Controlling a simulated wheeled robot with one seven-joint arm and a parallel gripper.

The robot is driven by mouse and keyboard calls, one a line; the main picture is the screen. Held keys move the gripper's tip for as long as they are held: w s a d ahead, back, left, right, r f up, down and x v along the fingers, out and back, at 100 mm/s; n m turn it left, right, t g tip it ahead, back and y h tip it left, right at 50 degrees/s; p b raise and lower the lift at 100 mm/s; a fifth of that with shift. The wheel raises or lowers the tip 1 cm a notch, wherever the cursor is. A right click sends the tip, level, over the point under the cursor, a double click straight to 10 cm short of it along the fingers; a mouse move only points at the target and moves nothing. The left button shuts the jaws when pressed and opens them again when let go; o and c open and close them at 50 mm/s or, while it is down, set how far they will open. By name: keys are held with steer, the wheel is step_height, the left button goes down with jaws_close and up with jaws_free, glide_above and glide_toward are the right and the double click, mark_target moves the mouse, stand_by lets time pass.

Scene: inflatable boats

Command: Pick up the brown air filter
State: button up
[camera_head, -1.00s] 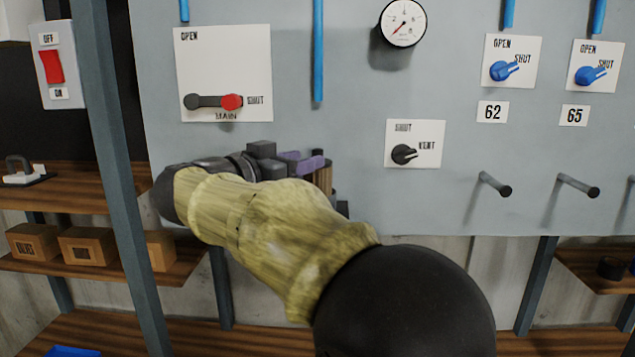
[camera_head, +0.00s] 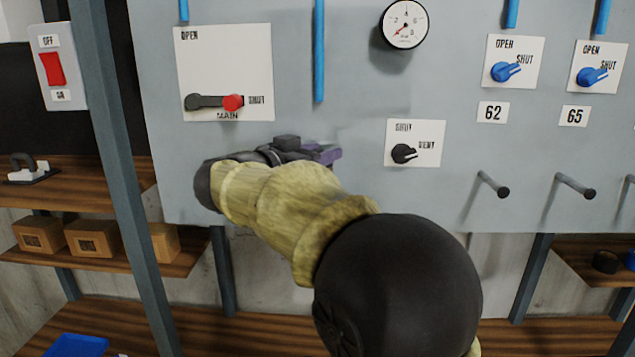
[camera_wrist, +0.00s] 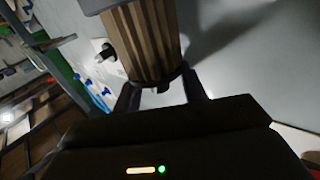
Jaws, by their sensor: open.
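The brown air filter (camera_wrist: 145,42) fills the upper middle of the wrist view, a pleated cylinder with a grey cap at its top edge. My gripper (camera_wrist: 160,82) is open, with its two dark fingers at either side of the filter's near end. Whether they touch it I cannot tell. The filter is hidden there behind my gripper and arm.
The grey panel (camera_head: 330,125) carries a main valve handle (camera_head: 212,102), a black vent knob (camera_head: 403,153), a gauge (camera_head: 405,25) and blue valves. Bare pegs (camera_head: 493,184) stick out at right. Shelves at left hold brown boxes (camera_head: 92,237).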

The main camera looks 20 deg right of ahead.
jaws_close()
steer(key=shift+r, duration=0.15)
